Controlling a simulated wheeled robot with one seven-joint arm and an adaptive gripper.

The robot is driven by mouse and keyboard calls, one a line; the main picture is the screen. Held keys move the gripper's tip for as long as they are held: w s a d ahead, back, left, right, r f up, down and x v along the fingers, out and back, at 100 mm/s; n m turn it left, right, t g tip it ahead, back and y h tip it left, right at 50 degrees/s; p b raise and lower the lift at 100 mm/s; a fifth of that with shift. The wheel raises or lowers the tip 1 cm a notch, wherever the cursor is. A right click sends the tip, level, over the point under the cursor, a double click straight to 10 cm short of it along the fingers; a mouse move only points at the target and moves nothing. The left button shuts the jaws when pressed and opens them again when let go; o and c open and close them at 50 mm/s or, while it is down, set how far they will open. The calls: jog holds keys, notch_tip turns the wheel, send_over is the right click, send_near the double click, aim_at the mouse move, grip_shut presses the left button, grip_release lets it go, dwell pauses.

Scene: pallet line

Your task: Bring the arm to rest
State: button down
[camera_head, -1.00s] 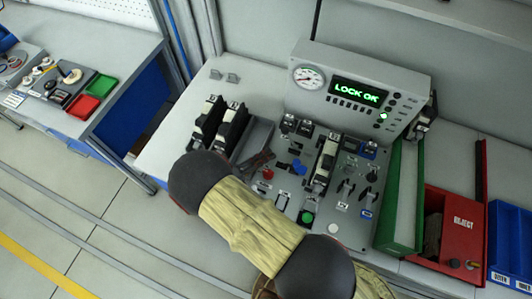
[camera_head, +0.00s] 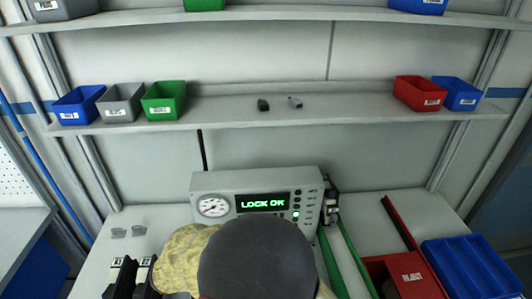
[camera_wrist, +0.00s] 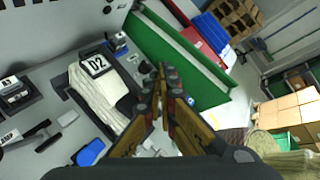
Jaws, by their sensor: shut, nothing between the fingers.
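In the wrist view my gripper (camera_wrist: 168,88) is shut and empty, its two fingertips together. It points over the workbench panel. A pale block with a D2 label (camera_wrist: 97,95) stands on the panel to the left of the fingers; I cannot tell the gap between them. In the head view my arm (camera_head: 255,262) rises at the bottom centre, in front of the grey test box (camera_head: 200,182) with its gauge and a green LOCK OK display (camera_head: 262,202). The arm hides most of the panel there, and my gripper is out of sight in that view.
A green-walled chute (camera_head: 345,262) and a red REJECT bin (camera_head: 405,275) stand right of the test box, with a blue tray (camera_head: 470,268) beyond. Above, a shelf (camera_head: 300,118) holds several small bins and two small dark parts. Stacked cartons (camera_wrist: 290,110) show at right in the wrist view.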

jog(key=s+d+r+m+y+b, duration=0.2)
jog(key=s+d+r+m+y, duration=0.3)
jog(key=d+m, duration=0.5)
jog(key=s+d+r+m+y+b, duration=0.3)
jog(key=s+d+m, duration=0.7)
jog(key=m, duration=1)
notch_tip(320, 180, up, 4)
jog(key=y, duration=0.2)
jog(key=shift+r+m+y, duration=0.25)
jog(key=shift+m+y, duration=0.15)
